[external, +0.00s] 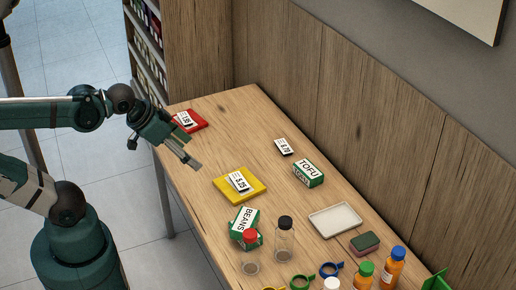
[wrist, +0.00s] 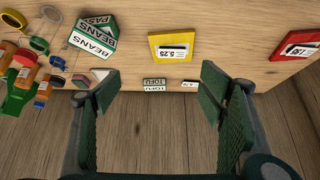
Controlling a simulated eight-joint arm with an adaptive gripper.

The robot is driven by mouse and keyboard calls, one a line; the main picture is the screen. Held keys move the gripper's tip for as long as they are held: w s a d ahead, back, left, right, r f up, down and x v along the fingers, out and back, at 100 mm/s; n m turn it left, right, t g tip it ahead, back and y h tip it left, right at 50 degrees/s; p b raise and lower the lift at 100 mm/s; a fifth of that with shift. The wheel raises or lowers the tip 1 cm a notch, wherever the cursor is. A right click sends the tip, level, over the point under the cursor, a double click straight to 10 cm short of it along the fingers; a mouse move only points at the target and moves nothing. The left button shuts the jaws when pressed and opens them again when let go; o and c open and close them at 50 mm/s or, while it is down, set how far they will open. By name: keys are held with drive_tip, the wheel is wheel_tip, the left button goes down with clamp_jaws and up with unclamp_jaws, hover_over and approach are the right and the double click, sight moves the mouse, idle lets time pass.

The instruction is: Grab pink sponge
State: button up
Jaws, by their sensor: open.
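The sponge (external: 365,243) lies at the right part of the table, with a dark green top and a pinkish-brown lower side. It sits just right of a white tray (external: 335,220). In the wrist view a small pinkish block (wrist: 81,80), apparently the sponge, shows at the left, beside my left finger. My gripper (external: 164,152) is at the table's far left end in the external view, far from the sponge. Its two fingers are spread with nothing between them, as the wrist view also shows (wrist: 159,85).
A tofu box (external: 309,173), beans boxes (external: 244,224), a yellow tagged card (external: 240,186) and a red one (external: 190,121) lie on the table. Clear bottles (external: 285,240), orange bottles (external: 391,268) and tape rolls (external: 330,270) crowd the near end. A wooden wall panel (external: 360,120) borders the table.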

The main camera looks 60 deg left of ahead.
drive_tip(key=shift+r, duration=0.1)
drive_tip(key=w+d+r+m+g+p, duration=0.1)
drive_tip(key=w+d+r+m+p, duration=0.15)
drive_tip(key=w, duration=0.35)
drive_tip(key=w+d+r+m+g+p, duration=0.1)
drive_tip(key=w+d+r+m, duration=0.1)
drive_tip(key=w+d+r, duration=0.3)
drive_tip(key=m+g+p, duration=0.5)
drive_tip(key=m+p, duration=0.2)
drive_tip(key=m, duration=0.6)
hover_over(365, 241)
drive_tip(key=f, duration=2)
drive_tip(key=shift+a+f, duration=0.25)
drive_tip(key=shift+a, duration=0.15)
drive_tip(key=shift+w+d+f+m, duration=0.1)
drive_tip(key=shift+d+f+m, duration=0.15)
drive_tip(key=shift+d+f, duration=0.3)
drive_tip(key=shift+a, duration=0.1)
drive_tip(key=shift+f, duration=1.3)
